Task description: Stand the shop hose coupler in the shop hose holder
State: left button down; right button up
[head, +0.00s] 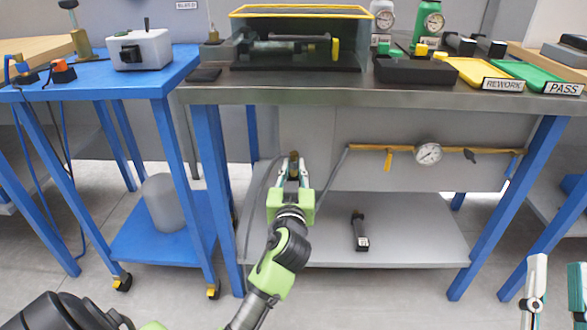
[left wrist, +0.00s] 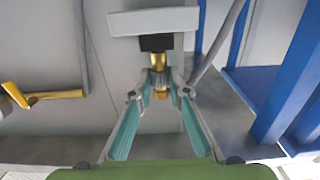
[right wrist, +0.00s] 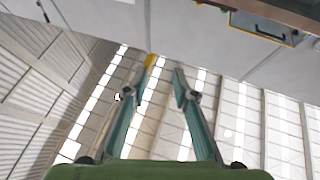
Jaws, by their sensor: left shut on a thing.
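My left gripper (head: 293,168) is shut on a small brass coupler (head: 294,157) in front of the bench's back panel. In the left wrist view the brass coupler (left wrist: 159,64) lies between the fingertips and reaches to a black piece (left wrist: 157,42) under a pale grey plate (left wrist: 153,20), which may be the holder. I cannot tell whether the coupler is inside the black piece or only in front of it. A thin grey hose (head: 331,181) runs near the gripper. My right gripper (head: 556,265) is at the lower right, open and empty; the right wrist view shows its fingers apart (right wrist: 164,75).
The steel bench top (head: 300,90) overhangs the gripper, and a blue leg (head: 216,190) stands left. A pressure gauge (head: 428,153) on a yellow pipe is to the right. A black tool (head: 359,231) lies on the lower shelf (head: 420,240), otherwise largely bare.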

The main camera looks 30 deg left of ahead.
pick_arm(q)
jog(key=shift+f, duration=0.15)
pick_arm(e)
jog(key=shift+s+r+t, duration=0.35)
jog(key=shift+r+t, duration=0.05)
jog(key=shift+r, duration=0.2)
jog(key=shift+s+r, duration=0.15)
jog(key=shift+r, duration=0.05)
pick_arm(q)
jog(key=shift+f+b, duration=0.2)
jog(key=shift+b, duration=0.15)
pick_arm(e)
jog(key=shift+s+d+r+t+y, duration=0.1)
jog(key=shift+s+r+t+y, duration=0.2)
jog(key=shift+s+r+t, duration=0.3)
jog(key=shift+s+r, duration=0.1)
jog(key=shift+r, duration=0.1)
